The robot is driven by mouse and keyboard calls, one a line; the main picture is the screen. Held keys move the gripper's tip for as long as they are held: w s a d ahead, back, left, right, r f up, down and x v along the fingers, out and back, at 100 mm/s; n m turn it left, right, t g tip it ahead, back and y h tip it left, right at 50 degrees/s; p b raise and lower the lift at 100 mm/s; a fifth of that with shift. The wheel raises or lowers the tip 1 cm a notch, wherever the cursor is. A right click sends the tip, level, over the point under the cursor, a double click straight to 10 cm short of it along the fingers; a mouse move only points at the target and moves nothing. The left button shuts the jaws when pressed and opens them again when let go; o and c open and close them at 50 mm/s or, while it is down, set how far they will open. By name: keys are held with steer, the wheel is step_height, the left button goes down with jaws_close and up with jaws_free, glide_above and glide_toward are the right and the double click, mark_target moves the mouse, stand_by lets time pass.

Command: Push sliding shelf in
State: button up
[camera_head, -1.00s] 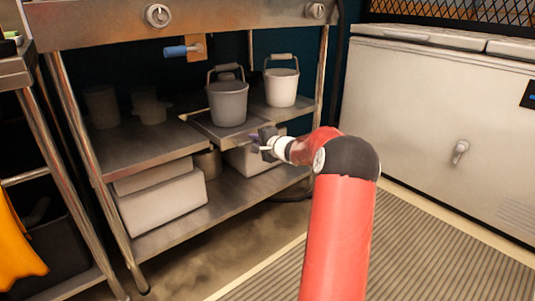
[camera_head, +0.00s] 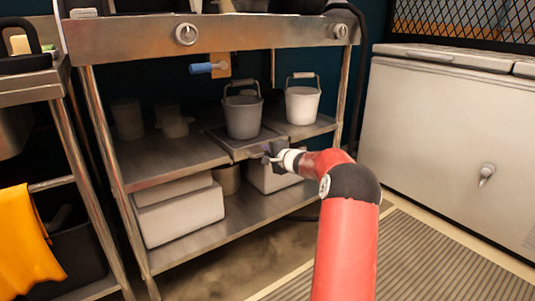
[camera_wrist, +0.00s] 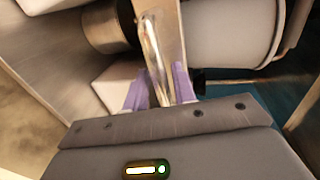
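The sliding shelf (camera_head: 236,149) is a grey metal panel in the middle of the steel rack. It carries a grey bucket (camera_head: 243,116). In the wrist view, a shiny metal handle (camera_wrist: 152,47) stands out from the shelf's front edge (camera_wrist: 172,32). My gripper (camera_head: 268,155) is at the front of the shelf. In the wrist view its two purple fingers (camera_wrist: 160,86) are apart, one on each side of the handle's end. I cannot tell whether they press on it.
A white bucket (camera_head: 302,104) stands on the fixed shelf to the right. White boxes (camera_head: 180,214) and a pot sit on the lower shelf. A white chest freezer (camera_head: 440,135) stands at the right. The floor in front is clear.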

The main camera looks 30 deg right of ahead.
steer(key=shift+r, duration=0.3)
steer(key=b+v, duration=0.1)
steer(key=v, duration=0.6)
steer(key=shift+s+f, duration=0.15)
steer(key=shift+s, duration=0.25)
steer(key=shift+d, duration=0.1)
